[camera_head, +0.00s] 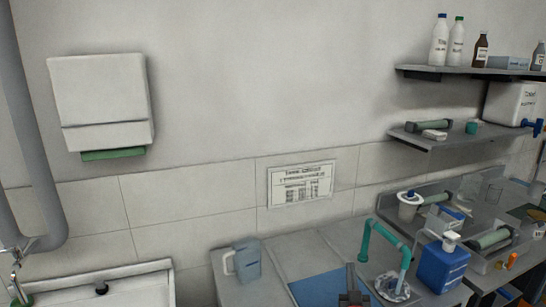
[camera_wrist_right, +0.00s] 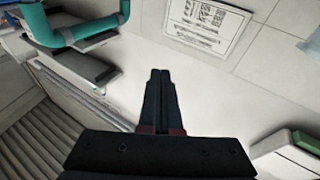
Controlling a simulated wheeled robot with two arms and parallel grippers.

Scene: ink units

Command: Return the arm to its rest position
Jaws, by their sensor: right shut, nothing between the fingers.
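My right gripper (camera_head: 352,292) shows as a small dark shape at the bottom of the head view, over the counter by the blue mat. In the right wrist view my right gripper (camera_wrist_right: 160,74) has its two dark fingers together, with nothing between them. It holds nothing and points toward the wall side. The rest of the right arm is out of the head view. My left gripper is not in either view.
A teal pipe fixture (camera_head: 388,240) stands just right of the gripper. A blue container (camera_head: 441,268) stands farther right, a jug (camera_head: 247,260) to the left. A blue mat (camera_head: 315,287) lies on the counter. Shelves (camera_head: 470,72) with bottles hang upper right. A sink (camera_head: 100,290) is lower left.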

